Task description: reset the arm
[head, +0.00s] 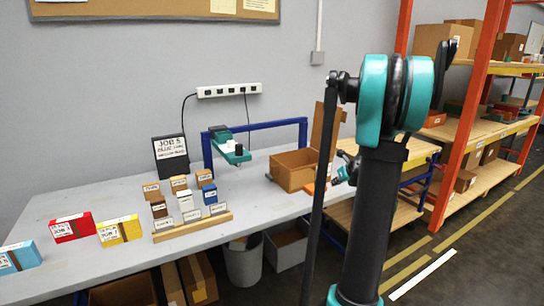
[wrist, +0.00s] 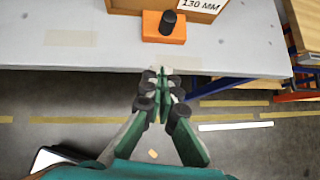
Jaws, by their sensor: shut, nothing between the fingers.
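My gripper (wrist: 162,78) is shut and empty in the wrist view, its green and dark fingers meeting in front of the table's near edge. In the head view my gripper (head: 345,170) shows small and teal, partly hidden behind my own arm, near the right end of the table. An orange block with a black knob (wrist: 178,38) lies on the table just beyond the fingertips, apart from them. The pen plotter's teal carriage (head: 232,150) hangs on a blue frame (head: 275,124) at the back of the table.
A cardboard box (head: 293,178) stands open at the right of the table; a box labelled 130 MM (wrist: 197,6) shows in the wrist view. Red (head: 70,228), yellow (head: 118,232) and blue (head: 20,258) boxes lie left. A wooden rack (head: 190,228) holds small blocks. Shelves (head: 480,135) stand right.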

